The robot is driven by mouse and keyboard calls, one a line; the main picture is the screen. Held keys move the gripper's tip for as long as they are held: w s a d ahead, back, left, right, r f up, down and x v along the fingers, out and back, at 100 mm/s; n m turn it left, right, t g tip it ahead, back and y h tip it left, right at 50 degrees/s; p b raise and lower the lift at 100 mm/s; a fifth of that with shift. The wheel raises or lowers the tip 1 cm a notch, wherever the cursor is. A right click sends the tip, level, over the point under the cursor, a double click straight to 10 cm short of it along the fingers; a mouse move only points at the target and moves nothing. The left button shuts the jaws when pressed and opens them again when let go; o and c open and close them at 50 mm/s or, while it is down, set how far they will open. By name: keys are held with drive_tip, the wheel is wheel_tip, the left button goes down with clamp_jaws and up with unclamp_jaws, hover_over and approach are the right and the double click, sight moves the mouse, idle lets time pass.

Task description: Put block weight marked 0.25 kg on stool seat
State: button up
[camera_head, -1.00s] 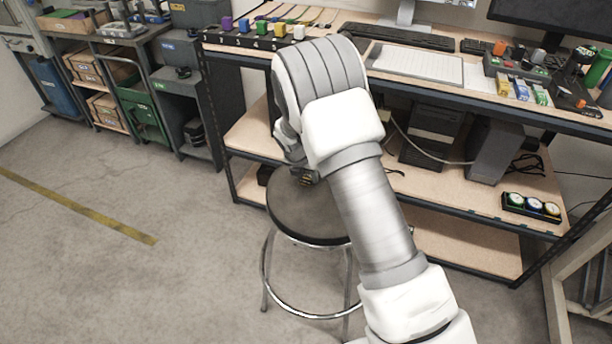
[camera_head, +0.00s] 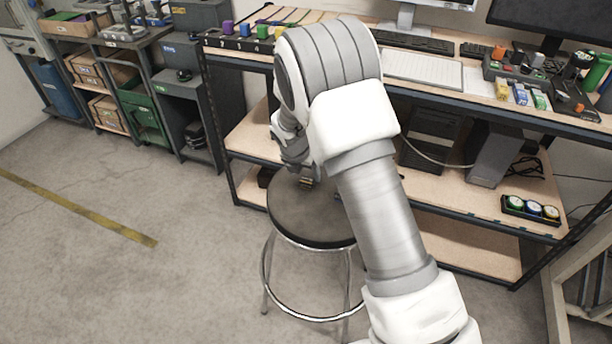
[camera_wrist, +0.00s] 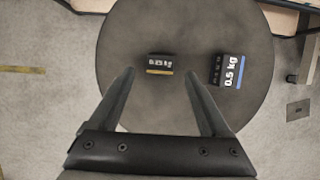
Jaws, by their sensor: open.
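The small dark block weight with a yellow stripe (camera_wrist: 160,64) rests on the round grey stool seat (camera_wrist: 150,25). Its label is blurred but looks like 0.25 kg. My gripper (camera_wrist: 160,76) is open, with one finger on each side of this block and the tips near its front edge; no finger visibly touches it. A second dark block with a blue stripe (camera_wrist: 230,71), marked 0.5 kg, sits on the seat to the right, outside the right finger. In the head view, my arm hides part of the stool seat (camera_head: 300,222), and my fingers are mostly hidden.
A workbench (camera_head: 440,97) with shelves stands behind the stool, carrying a keyboard and small coloured items. A tray of round gauges (camera_head: 531,209) is on a lower shelf at right. The floor left of the stool is clear up to a yellow line (camera_head: 80,208).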

drive_tip(key=s+d+r+m, duration=0.3)
drive_tip(key=s+r+m, duration=0.2)
drive_tip(key=r, duration=0.3)
drive_tip(key=s+d+r+m+y+p, duration=0.1)
drive_tip(key=s+d+r+m, duration=0.3)
drive_tip(key=r, duration=0.5)
drive_tip(key=s+d+r+m, duration=0.2)
drive_tip(key=s+r+m, duration=0.4)
drive_tip(key=r, duration=0.2)
drive_tip(key=s+d+r+m, duration=0.2)
drive_tip(key=s+m, duration=0.6)
drive_tip(key=s, duration=0.1)
drive_tip(key=s+d+r+m+t, duration=0.1)
drive_tip(key=s+d+r+m, duration=0.1)
drive_tip(key=s+m, duration=0.6)
drive_tip(key=shift+s+d+r+m+y, duration=0.2)
drive_tip(key=shift+s+m+y, duration=0.15)
drive_tip(key=shift+s, duration=0.8)
wheel_tip(320, 180, up, 10)
drive_tip(key=p, duration=1)
drive_tip(key=shift+r, duration=0.15)
